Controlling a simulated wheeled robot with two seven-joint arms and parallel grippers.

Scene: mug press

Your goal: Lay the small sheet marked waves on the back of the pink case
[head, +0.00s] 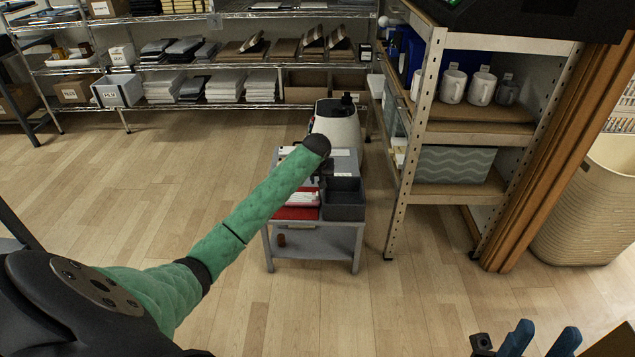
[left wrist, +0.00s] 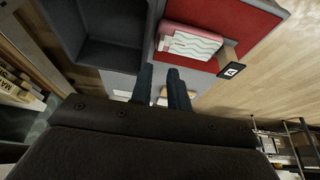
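The pink case (left wrist: 190,29) lies on a red surface on the cart in the left wrist view. A white sheet with green wavy lines (left wrist: 190,44) shows against it and covers part of it; I cannot tell how exactly they touch. In the head view the pink-and-white pair (head: 302,198) is small on the red surface. My left gripper (left wrist: 160,68) has its two dark fingers apart with a gap, just beside the sheet. In the head view its fingers are mostly hidden behind my green arm. My right gripper (head: 541,338) has its blue fingers apart, empty, at the bottom right.
The grey cart (head: 313,242) carries a dark open bin (head: 344,199) beside the red surface (head: 295,213). A small block with a black label (left wrist: 231,67) stands by the sheet. A metal shelf with mugs (head: 454,85) stands close right. Floor is free left of the cart.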

